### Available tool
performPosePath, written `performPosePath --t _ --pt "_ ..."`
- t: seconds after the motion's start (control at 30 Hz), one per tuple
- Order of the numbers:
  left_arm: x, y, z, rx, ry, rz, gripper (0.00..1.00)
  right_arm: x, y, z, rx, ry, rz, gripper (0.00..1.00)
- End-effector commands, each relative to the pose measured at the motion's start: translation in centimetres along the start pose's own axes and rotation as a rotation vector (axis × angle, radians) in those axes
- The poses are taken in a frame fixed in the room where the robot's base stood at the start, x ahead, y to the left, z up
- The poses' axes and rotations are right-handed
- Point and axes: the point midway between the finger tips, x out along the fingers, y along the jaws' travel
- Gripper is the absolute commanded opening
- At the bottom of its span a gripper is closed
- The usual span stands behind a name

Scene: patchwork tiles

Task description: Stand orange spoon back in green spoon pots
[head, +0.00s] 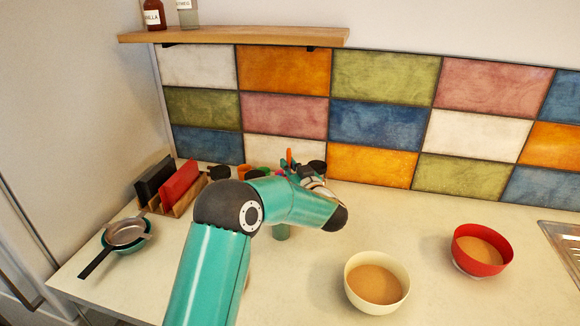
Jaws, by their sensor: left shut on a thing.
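My left arm comes in from the bottom and bends right, and its left gripper (297,172) is at the back of the counter, mostly hidden by my own wrist. An orange spoon (289,157) stands up at the gripper, its upper part showing against the tiles. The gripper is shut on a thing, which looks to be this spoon. A small green pot (262,169) shows partly behind my arm, left of the spoon. Its opening and contents cannot be made out. The spoon's lower end is hidden. My right gripper is not in view.
An orange pot (244,171) and a dark pot (318,166) stand near the tiled wall. A cream bowl (376,282) and red bowl (482,250) stand right, with clear counter between.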

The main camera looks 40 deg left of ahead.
Motion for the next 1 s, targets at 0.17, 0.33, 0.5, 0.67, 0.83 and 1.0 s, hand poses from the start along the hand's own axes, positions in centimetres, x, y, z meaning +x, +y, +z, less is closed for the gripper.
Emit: performPosePath --t 0.17,0.33,0.5,0.67,0.83,1.0 --pt "0.0 0.0 0.3 0.000 0.000 0.000 0.00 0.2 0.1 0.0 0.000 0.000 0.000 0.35" --pt "0.0 0.0 0.8 0.000 0.000 0.000 0.00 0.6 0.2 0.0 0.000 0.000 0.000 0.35" --pt "0.0 0.1 1.3 0.000 0.000 0.001 0.00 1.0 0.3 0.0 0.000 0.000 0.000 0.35" --pt "0.0 0.1 1.8 0.000 0.000 0.001 0.00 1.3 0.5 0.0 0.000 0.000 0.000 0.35" --pt "0.0 0.1 2.0 0.000 0.000 0.001 0.00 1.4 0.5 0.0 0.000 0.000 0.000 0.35" --pt "0.0 0.1 2.0 0.000 0.000 0.001 0.00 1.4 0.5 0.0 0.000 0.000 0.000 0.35"
